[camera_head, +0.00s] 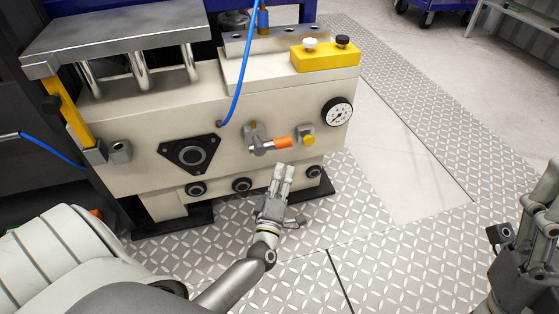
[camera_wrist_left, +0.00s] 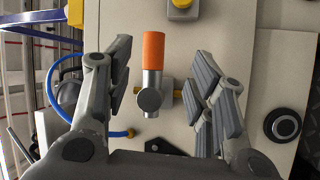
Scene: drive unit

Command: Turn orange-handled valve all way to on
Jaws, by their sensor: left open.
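The valve has an orange handle (camera_head: 283,142) on a metal stem and sits on the front of the cream drive unit (camera_head: 230,165). In the head view the handle points right, roughly level. In the left wrist view the orange handle (camera_wrist_left: 153,51) points up from its round metal hub (camera_wrist_left: 149,99). My left gripper (camera_head: 284,168) is just below and in front of the handle in the head view. In the wrist view my left gripper (camera_wrist_left: 162,75) is open, with its fingers on either side of the valve and apart from it. My right gripper (camera_head: 541,190) is partly in view at the right edge.
A yellow button box (camera_head: 325,56) stands on top. A blue hose (camera_head: 238,75) runs down to the front panel left of the valve. The patterned floor in front is clear.

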